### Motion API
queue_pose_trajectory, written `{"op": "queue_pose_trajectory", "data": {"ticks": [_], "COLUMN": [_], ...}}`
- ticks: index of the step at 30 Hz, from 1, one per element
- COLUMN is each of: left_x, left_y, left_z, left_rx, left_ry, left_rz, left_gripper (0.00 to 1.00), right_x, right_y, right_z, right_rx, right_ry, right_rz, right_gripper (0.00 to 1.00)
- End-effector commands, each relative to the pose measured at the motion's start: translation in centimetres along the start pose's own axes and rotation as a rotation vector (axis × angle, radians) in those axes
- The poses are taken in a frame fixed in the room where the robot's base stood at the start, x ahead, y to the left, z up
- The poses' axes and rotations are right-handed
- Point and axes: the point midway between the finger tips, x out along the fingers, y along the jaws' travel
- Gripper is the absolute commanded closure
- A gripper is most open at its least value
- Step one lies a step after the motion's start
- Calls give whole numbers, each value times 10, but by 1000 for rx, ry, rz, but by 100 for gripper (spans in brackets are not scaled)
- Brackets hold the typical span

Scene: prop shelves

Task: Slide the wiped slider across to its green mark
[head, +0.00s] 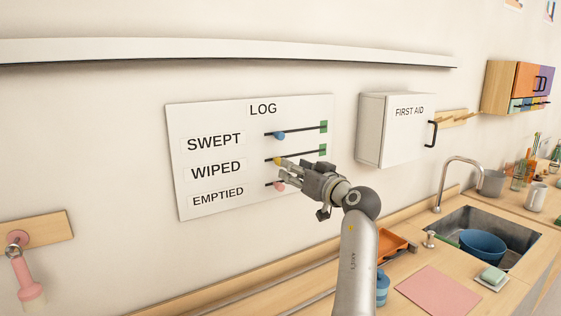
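The white LOG board (230,118) hangs on the wall with rows labelled SWEPT, WIPED and EMPTIED. My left gripper is not in view.
A blue knob (279,135) sits on the swept track above, and a pink knob (280,186) on the emptied track just below my fingers. A FIRST AID cabinet (392,131) is right of the board. The counter below holds a sink (508,235) and an orange tray (391,243).

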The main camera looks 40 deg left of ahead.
Motion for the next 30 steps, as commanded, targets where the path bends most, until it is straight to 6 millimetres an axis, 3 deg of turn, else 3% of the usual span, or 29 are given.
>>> {"op": "queue_pose_trajectory", "data": {"ticks": [3,10,15,23,30], "left_x": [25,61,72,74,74], "left_y": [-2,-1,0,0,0], "left_z": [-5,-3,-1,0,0], "left_rx": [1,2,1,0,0], "left_ry": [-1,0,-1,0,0], "left_rz": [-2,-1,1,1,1], "left_gripper": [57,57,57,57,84], "right_x": [-15,-28,-31,-30,-30], "right_y": [0,-1,-1,-1,-1], "right_z": [1,1,0,0,-1], "right_rx": [0,1,1,0,0], "right_ry": [-4,-5,-4,-4,-2], "right_rz": [-1,-1,-2,-2,-2], "right_gripper": [24,24,24,24,24]}}
